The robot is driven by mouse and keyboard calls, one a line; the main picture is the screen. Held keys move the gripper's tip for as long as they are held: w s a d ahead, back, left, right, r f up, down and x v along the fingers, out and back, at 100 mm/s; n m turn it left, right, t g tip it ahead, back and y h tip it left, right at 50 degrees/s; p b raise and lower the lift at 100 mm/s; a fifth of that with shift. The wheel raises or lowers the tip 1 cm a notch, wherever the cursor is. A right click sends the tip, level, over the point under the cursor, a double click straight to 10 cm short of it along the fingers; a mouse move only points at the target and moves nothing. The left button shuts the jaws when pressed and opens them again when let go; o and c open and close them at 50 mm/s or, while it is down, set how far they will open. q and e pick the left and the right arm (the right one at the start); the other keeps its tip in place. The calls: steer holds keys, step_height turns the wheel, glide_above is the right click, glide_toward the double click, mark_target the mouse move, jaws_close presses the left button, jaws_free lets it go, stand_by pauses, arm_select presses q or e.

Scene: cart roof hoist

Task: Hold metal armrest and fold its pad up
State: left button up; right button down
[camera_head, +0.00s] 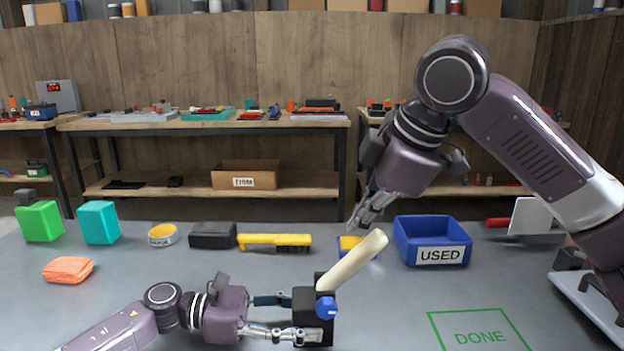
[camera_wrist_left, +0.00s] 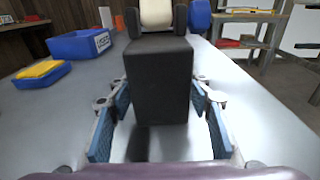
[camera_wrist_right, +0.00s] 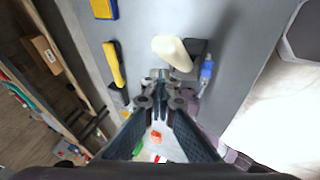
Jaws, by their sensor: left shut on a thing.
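The armrest is a black block (camera_head: 314,303) with a cream pad (camera_head: 352,261) and a blue knob (camera_head: 327,308). The pad slants up and to the right from the block's top. My left gripper (camera_head: 300,317) is shut on the black block, with one finger on each side; the block (camera_wrist_left: 160,85) also shows between the fingers in the left wrist view. My right gripper (camera_head: 366,212) is shut and empty, just above the pad's raised end. In the right wrist view the pad (camera_wrist_right: 171,53) lies beyond the fingertips (camera_wrist_right: 158,88), apparently apart from them.
A blue USED bin (camera_head: 440,253) stands right of the pad. A yellow sponge (camera_head: 350,243) sits behind the pad. A yellow-handled brush (camera_head: 274,241), a black box (camera_head: 213,235) and an orange cloth (camera_head: 68,269) lie to the left. The green DONE square (camera_head: 480,337) is bare.

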steer(key=shift+a+r, duration=0.2)
steer(key=shift+a, duration=0.1)
steer(key=shift+a+r, duration=0.1)
steer(key=shift+a+r, duration=0.4)
steer(key=shift+a, duration=0.2)
steer(key=shift+r, duration=0.1)
stand_by(0.4)
steer(key=shift+a+r, duration=0.45)
steer(key=shift+a, duration=0.25)
steer(key=shift+s+a+r, duration=0.1)
steer(key=shift+a+r, duration=0.45)
steer(key=shift+a, duration=0.15)
steer(key=shift+a+r, duration=0.1)
steer(key=shift+a, duration=0.05)
steer(key=shift+a+r, duration=0.45)
steer(key=shift+a, duration=0.1)
